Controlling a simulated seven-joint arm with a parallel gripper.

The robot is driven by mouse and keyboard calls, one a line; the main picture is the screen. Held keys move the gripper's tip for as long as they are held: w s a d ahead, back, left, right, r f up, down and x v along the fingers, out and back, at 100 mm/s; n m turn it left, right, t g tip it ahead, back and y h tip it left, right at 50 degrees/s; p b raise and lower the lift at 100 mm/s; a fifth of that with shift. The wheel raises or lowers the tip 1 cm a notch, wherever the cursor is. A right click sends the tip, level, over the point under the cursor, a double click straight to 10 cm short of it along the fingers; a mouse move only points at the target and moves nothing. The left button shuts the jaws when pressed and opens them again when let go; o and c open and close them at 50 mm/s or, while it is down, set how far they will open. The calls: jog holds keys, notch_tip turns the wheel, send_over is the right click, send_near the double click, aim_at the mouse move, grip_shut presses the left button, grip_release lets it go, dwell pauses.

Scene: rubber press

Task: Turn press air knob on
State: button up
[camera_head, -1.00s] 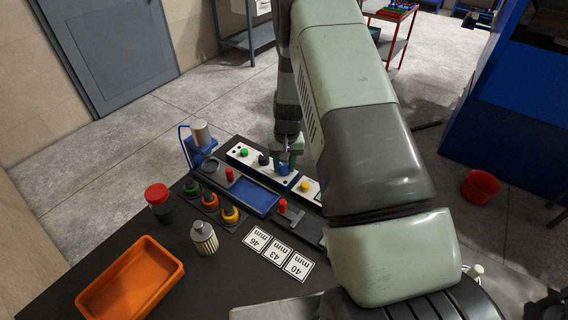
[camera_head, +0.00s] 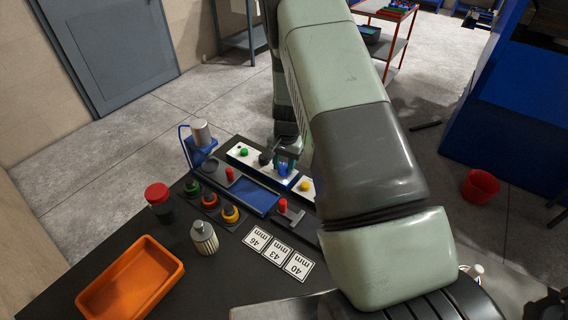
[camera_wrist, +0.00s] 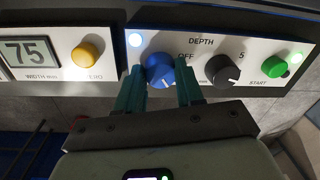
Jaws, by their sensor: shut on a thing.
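The blue knob (camera_wrist: 160,68) is on a white panel (camera_wrist: 206,68) in the wrist view, with "OFF" printed to its right. In the head view the blue knob (camera_head: 284,170) is partly covered by my gripper (camera_head: 287,154). My gripper (camera_wrist: 160,84) is shut on the blue knob, one green finger at each side. The knob has a light pointer line that leans to one side. A small bluish-white lamp (camera_wrist: 135,40) glows just left above the knob.
A black "DEPTH" knob (camera_wrist: 222,71) and a green START button (camera_wrist: 274,67) are to the right. A yellow ZERO button (camera_wrist: 88,54) and a "75" display (camera_wrist: 27,53) are to the left.

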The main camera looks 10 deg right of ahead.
aim_at(286, 167)
jog(key=o, duration=1)
jog(key=shift+o, duration=0.2)
jog(key=shift+r, duration=0.1)
notch_tip(286, 167, up, 11)
jog(key=shift+s+d+f, duration=0.2)
jog(key=shift+d, duration=0.05)
